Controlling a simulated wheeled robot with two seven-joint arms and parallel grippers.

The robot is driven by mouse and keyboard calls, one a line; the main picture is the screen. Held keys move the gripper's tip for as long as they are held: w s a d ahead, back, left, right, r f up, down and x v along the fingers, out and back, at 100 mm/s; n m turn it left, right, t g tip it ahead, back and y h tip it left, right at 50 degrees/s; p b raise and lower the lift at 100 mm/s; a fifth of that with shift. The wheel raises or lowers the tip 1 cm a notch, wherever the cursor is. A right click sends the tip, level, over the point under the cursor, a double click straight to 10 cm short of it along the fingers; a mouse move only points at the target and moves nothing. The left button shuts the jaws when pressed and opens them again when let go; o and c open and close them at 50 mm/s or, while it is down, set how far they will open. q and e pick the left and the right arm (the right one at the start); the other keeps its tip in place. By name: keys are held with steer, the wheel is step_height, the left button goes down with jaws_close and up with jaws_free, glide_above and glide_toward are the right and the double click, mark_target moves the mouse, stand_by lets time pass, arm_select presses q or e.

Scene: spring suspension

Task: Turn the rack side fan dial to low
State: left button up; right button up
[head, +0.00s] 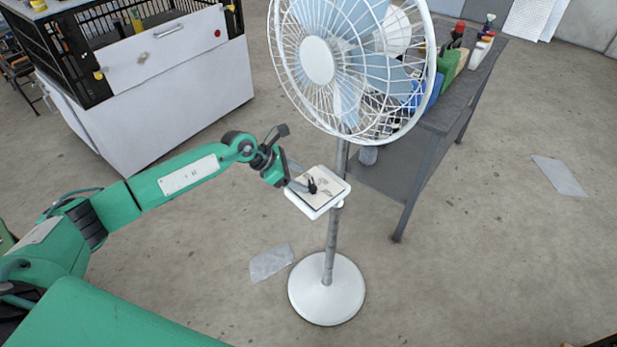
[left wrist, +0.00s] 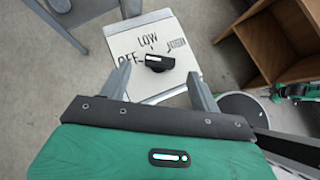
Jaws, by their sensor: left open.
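The white standing fan (head: 318,60) has a square control box (head: 322,208) on its pole. The black dial (head: 311,185) is on the box's top face. In the left wrist view the dial (left wrist: 159,63) is a dark bar-shaped knob with a white mark at its left end, by the word OFF. LOW is printed at the upper left; a label on the right is hard to read. My left gripper (left wrist: 160,82) is open, with one finger on each side of the dial's near side. I cannot tell whether either finger touches it. My right gripper is not in view.
A grey workbench (head: 425,160) with bottles and bins stands behind the fan at right. A white cabinet (head: 170,100) is at the back left. The fan's round base (head: 327,300) rests on open concrete floor. A wooden shelf (left wrist: 275,40) shows in the left wrist view.

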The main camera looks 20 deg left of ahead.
mark_target(312, 184)
arm_select(q)
steer(key=shift+p+x, duration=0.5)
steer(key=shift+x, duration=1.75)
